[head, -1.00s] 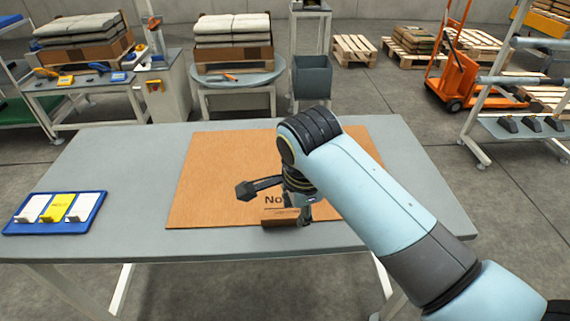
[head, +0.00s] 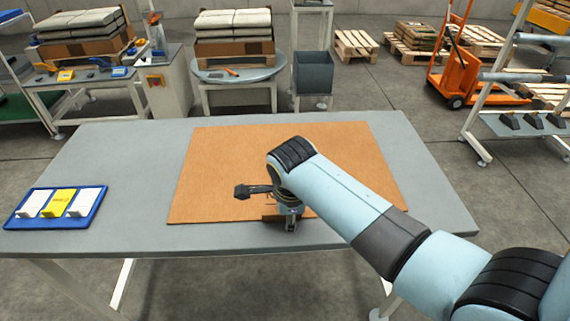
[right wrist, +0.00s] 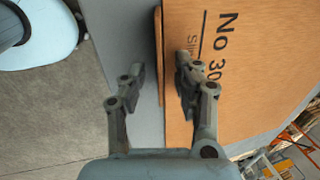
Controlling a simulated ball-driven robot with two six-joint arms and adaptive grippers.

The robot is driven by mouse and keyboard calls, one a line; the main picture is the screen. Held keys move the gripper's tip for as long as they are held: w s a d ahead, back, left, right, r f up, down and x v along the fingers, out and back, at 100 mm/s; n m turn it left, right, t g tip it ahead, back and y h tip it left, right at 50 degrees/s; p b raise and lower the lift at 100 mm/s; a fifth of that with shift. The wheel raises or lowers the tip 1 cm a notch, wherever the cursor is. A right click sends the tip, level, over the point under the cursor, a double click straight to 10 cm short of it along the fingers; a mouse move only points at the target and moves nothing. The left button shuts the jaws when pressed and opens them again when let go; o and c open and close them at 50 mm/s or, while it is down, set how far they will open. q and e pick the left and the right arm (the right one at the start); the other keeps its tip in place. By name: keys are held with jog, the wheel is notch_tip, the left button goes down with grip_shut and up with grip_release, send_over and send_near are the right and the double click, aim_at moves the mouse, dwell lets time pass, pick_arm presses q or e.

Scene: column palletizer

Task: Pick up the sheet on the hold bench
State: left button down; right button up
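The sheet (head: 230,165) is a large flat brown board lying on the grey hold bench (head: 120,165). It also shows in the right wrist view (right wrist: 245,70), with dark printed lettering. A narrow brown lip (right wrist: 158,55) runs along its front edge. My right gripper (head: 290,224) is low over that front edge, partly hidden by my wrist. In the right wrist view its two fingers (right wrist: 161,78) are apart, one on the bench side of the lip and one over the sheet. Nothing is visibly clamped between them. My left gripper is not in view.
A blue tray (head: 22,222) with white and yellow cards sits at the bench's left end. Behind the bench are a round table (head: 240,72), a grey bin (head: 313,75) and an orange pallet truck (head: 463,85). The bench surface left of the sheet is mostly clear.

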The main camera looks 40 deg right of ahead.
jog(key=shift+c, duration=0.4)
grip_shut()
jog(key=shift+r, duration=0.15)
